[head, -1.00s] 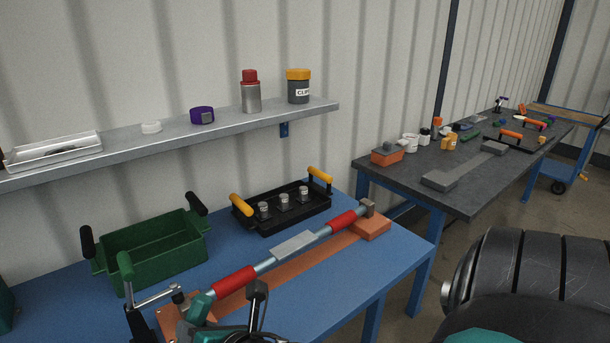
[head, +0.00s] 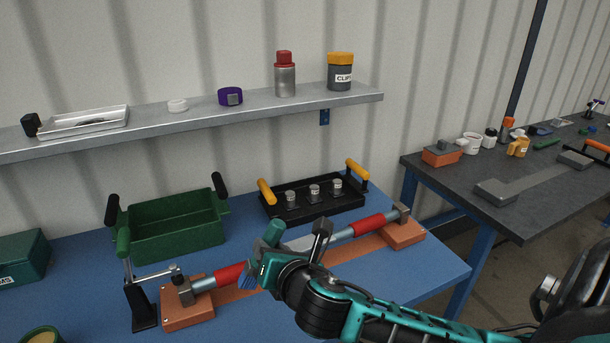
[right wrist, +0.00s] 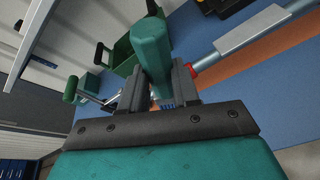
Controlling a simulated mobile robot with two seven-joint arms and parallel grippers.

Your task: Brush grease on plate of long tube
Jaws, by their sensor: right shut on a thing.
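The long tube (head: 340,235) lies on an orange stand (head: 405,233), with a red sleeve near each end. Its flat grey plate (head: 299,243) in the middle is partly hidden behind my right gripper in the head view; it shows clearly in the right wrist view (right wrist: 252,30). My right gripper (head: 290,250) is shut on a brush with a teal handle (head: 273,234) and blue bristles (head: 247,282). The brush is in front of the tube's left half; whether it touches the tube I cannot tell. My left gripper is out of view.
A green-handled clamp (head: 124,242) stands at the tube's left end. A green bin (head: 175,232) and a black tray of small cylinders (head: 300,212) stand behind. A yellow-topped container (head: 42,337) is at the bottom left. A shelf (head: 215,116) runs above.

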